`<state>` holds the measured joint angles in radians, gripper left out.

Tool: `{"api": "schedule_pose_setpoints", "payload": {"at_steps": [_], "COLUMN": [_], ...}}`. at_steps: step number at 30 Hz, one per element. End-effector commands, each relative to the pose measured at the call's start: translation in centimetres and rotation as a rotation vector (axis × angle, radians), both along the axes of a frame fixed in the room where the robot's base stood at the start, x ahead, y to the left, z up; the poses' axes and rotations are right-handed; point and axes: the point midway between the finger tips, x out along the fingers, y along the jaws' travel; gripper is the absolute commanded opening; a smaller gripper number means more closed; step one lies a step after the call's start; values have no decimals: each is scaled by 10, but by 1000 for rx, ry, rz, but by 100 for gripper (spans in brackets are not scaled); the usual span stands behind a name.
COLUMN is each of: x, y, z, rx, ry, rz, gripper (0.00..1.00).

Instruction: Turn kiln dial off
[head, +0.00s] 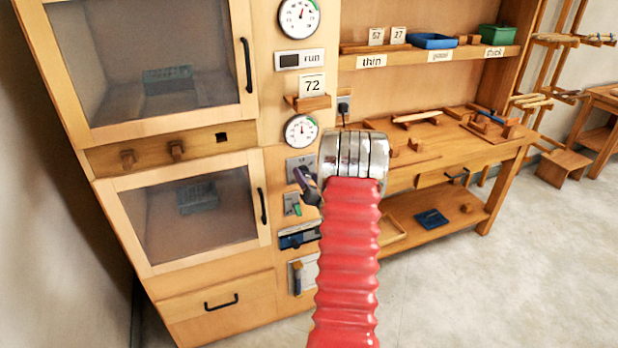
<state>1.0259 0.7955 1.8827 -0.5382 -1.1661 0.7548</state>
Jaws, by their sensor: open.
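The wooden kiln cabinet has two glass doors. I cannot tell which control is the kiln dial. The side panel carries an upper round dial (299,16) and a lower round dial (300,131), both white-faced with pointers. Below them is a grey plate with a dark purple lever (305,184). My gripper (355,152) is open at the metal-ringed end of my red arm, right of the lever; its fingertips are mostly hidden.
A green switch (292,206) and a blue-fronted slot (299,237) are lower down. A wooden workbench (430,137) stands right. Clear floor (480,290) lies at front right.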

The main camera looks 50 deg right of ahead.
Motion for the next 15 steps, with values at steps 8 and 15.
{"api": "schedule_pose_setpoints", "payload": {"at_steps": [8,15], "x": [0,0], "y": [0,0], "z": [0,0], "rx": [0,0], "ry": [0,0], "rz": [-1,-1], "gripper": [50,33]}}
